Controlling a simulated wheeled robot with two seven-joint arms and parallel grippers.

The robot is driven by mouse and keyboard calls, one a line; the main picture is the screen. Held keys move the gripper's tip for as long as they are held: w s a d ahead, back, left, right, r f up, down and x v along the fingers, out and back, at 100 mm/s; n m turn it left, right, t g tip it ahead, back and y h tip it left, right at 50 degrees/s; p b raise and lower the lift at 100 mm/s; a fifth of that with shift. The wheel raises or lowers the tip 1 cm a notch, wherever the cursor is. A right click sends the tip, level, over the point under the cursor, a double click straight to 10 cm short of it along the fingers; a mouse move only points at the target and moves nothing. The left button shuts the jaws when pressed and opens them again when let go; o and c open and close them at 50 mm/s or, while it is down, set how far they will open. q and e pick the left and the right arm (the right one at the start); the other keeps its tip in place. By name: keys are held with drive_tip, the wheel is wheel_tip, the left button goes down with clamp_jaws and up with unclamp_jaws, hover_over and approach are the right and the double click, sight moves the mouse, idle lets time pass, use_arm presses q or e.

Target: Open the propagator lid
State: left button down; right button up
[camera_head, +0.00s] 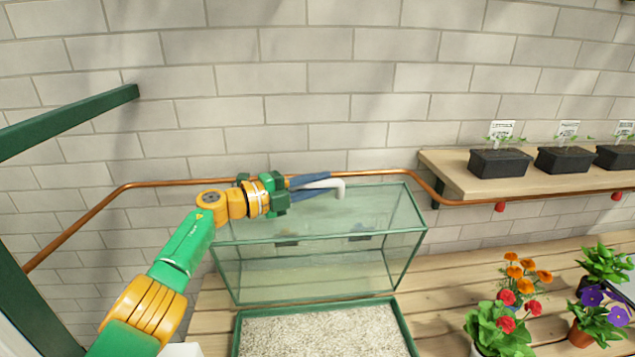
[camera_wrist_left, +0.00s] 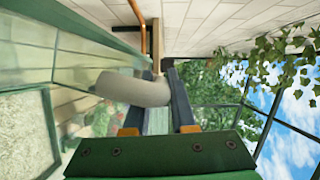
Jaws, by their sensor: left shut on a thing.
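The propagator (camera_head: 325,268) is a clear glass box with green edges against the wall. Its glass top panel (camera_head: 365,210) has a white bent handle (camera_head: 325,184) near the back edge. My left gripper (camera_head: 312,187) reaches in from the left, its blue fingers shut on this handle. In the left wrist view the handle (camera_wrist_left: 130,88) is a thick grey bend that runs between the fingers (camera_wrist_left: 160,105). I cannot tell how far the lid is raised. My right gripper is in neither view.
A green-rimmed tray (camera_head: 411,335) of pale gravel lies in front of the glass. A copper pipe (camera_head: 385,174) runs along the wall behind. A shelf (camera_head: 462,182) with black pots stands right. Potted flowers (camera_head: 503,325) stand front right. Bare planks (camera_head: 455,275) lie between.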

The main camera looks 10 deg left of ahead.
use_arm(q)
drive_tip(key=c, duration=0.8)
unclamp_jaws()
drive_tip(key=shift+d, duration=0.1)
drive_tip(key=shift+o, duration=0.2)
drive_tip(key=shift+v, duration=0.85)
drive_tip(key=b+v, duration=0.1)
drive_tip(key=v, duration=0.3)
drive_tip(key=shift+s+a+f+b, duration=0.1)
drive_tip(key=shift+a+f+b, duration=0.15)
drive_tip(key=shift+b, duration=0.15)
drive_tip(key=shift+s+a+r, duration=0.2)
drive_tip(key=shift+s+a, duration=0.1)
drive_tip(key=shift+s, duration=0.05)
